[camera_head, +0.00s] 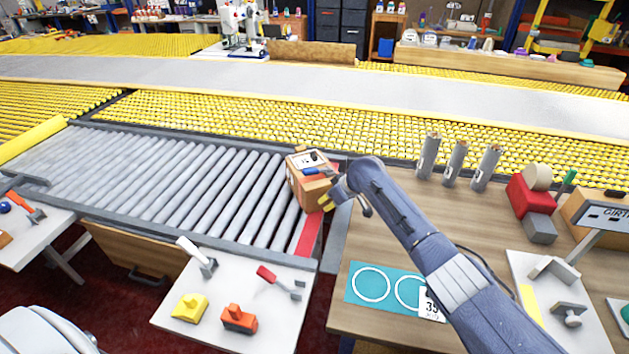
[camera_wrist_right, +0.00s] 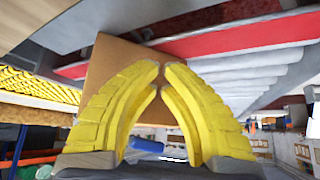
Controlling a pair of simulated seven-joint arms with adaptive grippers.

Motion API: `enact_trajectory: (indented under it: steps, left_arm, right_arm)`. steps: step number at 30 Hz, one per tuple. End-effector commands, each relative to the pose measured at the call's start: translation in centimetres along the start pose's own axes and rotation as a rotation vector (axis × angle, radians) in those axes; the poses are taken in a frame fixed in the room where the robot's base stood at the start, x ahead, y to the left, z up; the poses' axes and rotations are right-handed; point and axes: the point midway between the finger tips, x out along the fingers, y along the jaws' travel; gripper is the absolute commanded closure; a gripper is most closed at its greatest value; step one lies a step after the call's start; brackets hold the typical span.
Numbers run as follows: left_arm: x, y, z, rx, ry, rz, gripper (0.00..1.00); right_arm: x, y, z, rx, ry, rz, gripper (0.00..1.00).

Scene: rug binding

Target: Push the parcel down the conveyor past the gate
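The parcel (camera_head: 312,190), a brown cardboard box, sits at the right end of the grey roller conveyor (camera_head: 180,180), beside a red strip. A white label with dark marks and a small blue-and-red item show on its top. My right gripper (camera_head: 328,203) is at the parcel's right side. In the right wrist view, its yellow fingers (camera_wrist_right: 162,76) have their tips almost together with nothing between them, in front of the parcel's brown face (camera_wrist_right: 122,62). I cannot tell if they touch it. A dark bar (camera_head: 24,174) lies near the conveyor's left end; I cannot tell if it is the gate. My left gripper is out of view.
The rollers left of the parcel are clear. A wooden table (camera_head: 390,240) on the right holds grey cylinders (camera_head: 456,163), a teal mat (camera_head: 361,301) and a red block. A white table (camera_head: 215,295) in front holds several tools. Yellow roller beds (camera_head: 270,130) lie behind.

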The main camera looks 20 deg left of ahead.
Motion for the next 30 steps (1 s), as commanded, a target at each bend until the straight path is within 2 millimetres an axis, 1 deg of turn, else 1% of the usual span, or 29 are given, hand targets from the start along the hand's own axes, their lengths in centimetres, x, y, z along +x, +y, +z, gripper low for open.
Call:
enact_trajectory:
  steps: [22,30]
  left_arm:
    - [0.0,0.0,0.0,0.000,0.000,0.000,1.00]
    - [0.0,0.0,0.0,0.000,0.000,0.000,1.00]
  right_arm:
    - [1.7,-2.4,-2.5,0.000,0.001,-0.002,1.00]
    - [2.0,-2.9,-3.0,0.000,0.001,-0.001,1.00]
